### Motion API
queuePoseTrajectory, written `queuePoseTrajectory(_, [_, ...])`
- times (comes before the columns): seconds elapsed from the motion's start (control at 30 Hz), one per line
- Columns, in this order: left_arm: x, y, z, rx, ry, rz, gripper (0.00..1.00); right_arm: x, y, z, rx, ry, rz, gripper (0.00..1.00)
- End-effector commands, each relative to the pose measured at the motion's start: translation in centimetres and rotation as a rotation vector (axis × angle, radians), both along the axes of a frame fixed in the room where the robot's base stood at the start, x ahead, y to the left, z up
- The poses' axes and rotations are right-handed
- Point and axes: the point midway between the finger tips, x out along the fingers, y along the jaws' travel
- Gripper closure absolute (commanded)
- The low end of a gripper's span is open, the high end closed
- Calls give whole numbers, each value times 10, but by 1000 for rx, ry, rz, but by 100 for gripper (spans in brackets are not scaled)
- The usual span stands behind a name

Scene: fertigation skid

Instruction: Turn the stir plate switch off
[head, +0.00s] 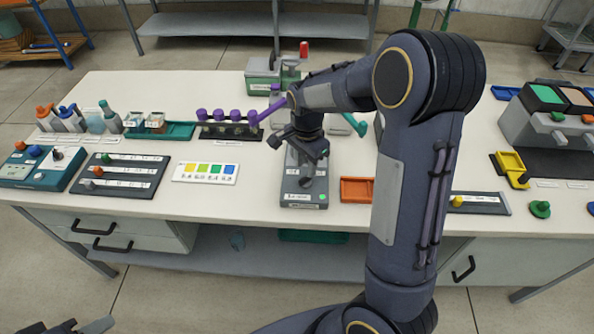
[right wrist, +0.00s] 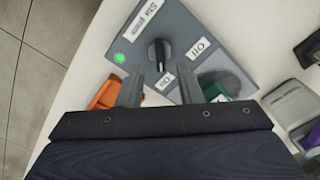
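The grey stir plate (head: 291,190) stands near the front edge of the table, under my right arm. In the right wrist view its panel (right wrist: 205,25) carries a black switch knob (right wrist: 158,52), an "Off" label (right wrist: 200,48), an "On" label (right wrist: 167,81) and a lit green lamp (right wrist: 120,58). The knob's narrow end appears turned toward "On". My right gripper (head: 307,165) is over the plate. In the wrist view its two fingers (right wrist: 160,88) are apart, with the knob just beyond the gap; contact is unclear. My left gripper (head: 82,326) shows only partly at the bottom left.
An orange tray (head: 357,190) lies right of the stir plate. A card with coloured squares (head: 205,173) lies to its left. A dark rack with purple-capped bottles (head: 230,131) stands behind left. My right arm hides part of the table.

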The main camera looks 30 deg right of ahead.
Motion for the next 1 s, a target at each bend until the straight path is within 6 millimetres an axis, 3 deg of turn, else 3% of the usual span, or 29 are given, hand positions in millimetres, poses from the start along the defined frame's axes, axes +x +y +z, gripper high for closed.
queuePoseTrajectory(0.1, [0,0,0,0,0,0,64,-1,0,-21,1,5,1,67])
queuePoseTrajectory(0.27, [0,0,0,0,0,0,64,-1,0,-38,0,3,1,67])
queuePoseTrajectory(0.6, [0,0,0,0,0,0,64,0,0,-44,1,-1,2,67])
queuePoseTrajectory(0.87, [0,0,0,0,0,0,64,0,0,-43,1,0,2,99])
queuePoseTrajectory(1.0, [0,0,0,0,0,0,64,0,0,-43,1,-1,2,100])
